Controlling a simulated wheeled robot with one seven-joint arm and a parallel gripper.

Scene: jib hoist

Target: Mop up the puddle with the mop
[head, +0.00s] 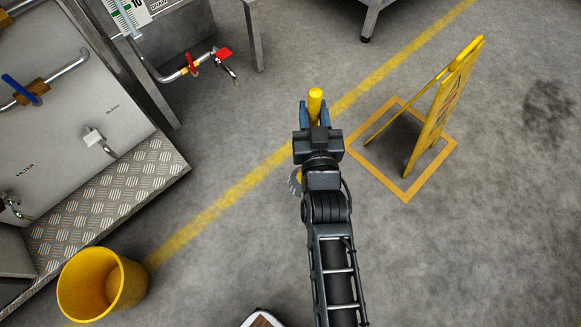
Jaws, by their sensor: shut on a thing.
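My gripper (316,112) reaches over the floor with its blue fingers closed around a yellow handle, which I take to be the mop's (315,97). The handle's rounded top sticks out past the fingertips. A small pale, striped piece and a bit of yellow show at the left of my wrist, perhaps part of the mop head; the rest is hidden under my arm. A dark, blotchy patch (548,108) lies on the grey floor at the far right. I cannot tell whether it is the puddle or a stain.
A yellow folding floor sign (447,95) stands inside a yellow-outlined square right of my gripper. A yellow bucket (103,283) stands lower left, beside a machine with a tread-plate step (105,203). Pipes with valves jut out upper left. Open floor lies at lower right.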

